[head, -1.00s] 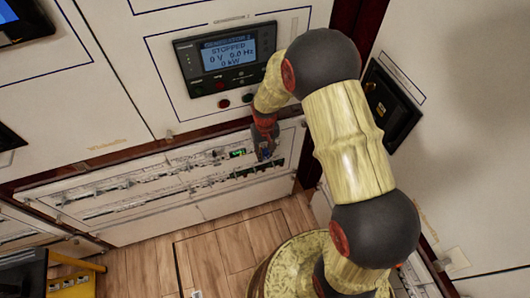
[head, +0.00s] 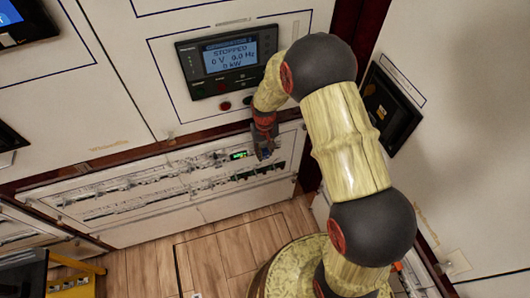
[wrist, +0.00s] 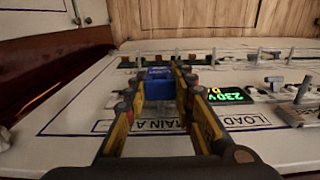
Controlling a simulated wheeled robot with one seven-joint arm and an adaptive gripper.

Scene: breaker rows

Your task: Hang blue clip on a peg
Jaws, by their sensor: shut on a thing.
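The blue clip (wrist: 160,84) is between the fingertips of my gripper (wrist: 159,80) in the wrist view, and the fingers are shut on it. In the head view my gripper (head: 264,148) reaches down to the right part of the lower breaker panel, with a speck of the blue clip (head: 265,154) at its tip. The clip is over or close to the panel face, near the "MAIN A" label (wrist: 152,126). I cannot tell whether it touches anything. Small grey parts stick out of the panel in rows, but I cannot tell which of them is a peg.
A lit green display (wrist: 231,96) and grey switch levers (wrist: 302,90) lie right of my gripper in the wrist view. A generator controller (head: 230,58) reading STOPPED is above the panel in the head view. Wooden floor (head: 225,250) lies below; a yellow frame (head: 78,275) stands lower left.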

